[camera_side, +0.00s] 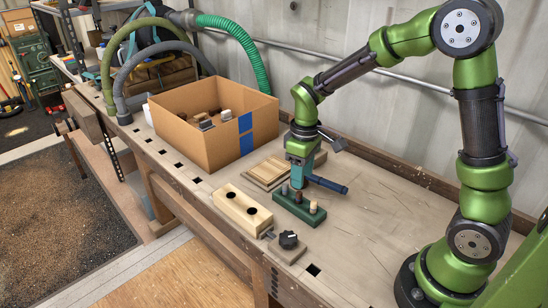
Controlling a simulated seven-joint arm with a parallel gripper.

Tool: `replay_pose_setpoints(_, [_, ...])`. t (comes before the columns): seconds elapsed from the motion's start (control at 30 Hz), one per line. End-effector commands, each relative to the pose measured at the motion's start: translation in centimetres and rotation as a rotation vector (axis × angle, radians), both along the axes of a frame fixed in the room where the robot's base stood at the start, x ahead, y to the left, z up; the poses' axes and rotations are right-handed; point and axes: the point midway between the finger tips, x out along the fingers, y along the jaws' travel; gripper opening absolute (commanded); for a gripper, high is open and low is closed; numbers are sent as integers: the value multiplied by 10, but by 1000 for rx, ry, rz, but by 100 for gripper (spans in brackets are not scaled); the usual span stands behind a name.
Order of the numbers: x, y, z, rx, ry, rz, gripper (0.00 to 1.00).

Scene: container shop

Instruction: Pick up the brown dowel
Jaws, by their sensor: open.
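A green block (286,213) on the workbench holds several short upright dowels. One is light tan (314,207), and one is dark grey (284,190). Between them stands a darker dowel (298,198) that looks brownish, though its colour is hard to tell at this size. My gripper (298,184) points down just above and behind the block, close to the middle dowel. It is open, and nothing shows held in it. Its fingertips are small and partly merge with the dowel tops, so I cannot tell whether they touch.
A pale wooden block (233,200) with two dark holes lies left of the green block. A black knob on a wooden plate (288,240) is in front. A cardboard box (190,138) stands behind left. A wooden tray (262,178) lies behind. The bench at right (375,225) is clear.

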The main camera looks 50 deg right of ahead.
Motion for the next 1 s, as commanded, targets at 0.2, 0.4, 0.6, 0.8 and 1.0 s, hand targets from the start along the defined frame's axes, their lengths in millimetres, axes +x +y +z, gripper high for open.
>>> replay_pose_setpoints(0.2, [0, 2, -16, 0, 2, 1, 47])
replay_pose_setpoints(0.4, [-1, 7, -46, 0, 4, 0, 47])
replay_pose_setpoints(0.6, [0, 7, -59, 0, 0, 0, 47])
replay_pose_setpoints(0.8, [0, 7, -59, 0, -1, 0, 44])
replay_pose_setpoints(1.0, [0, 7, -59, 0, -1, 0, 14])
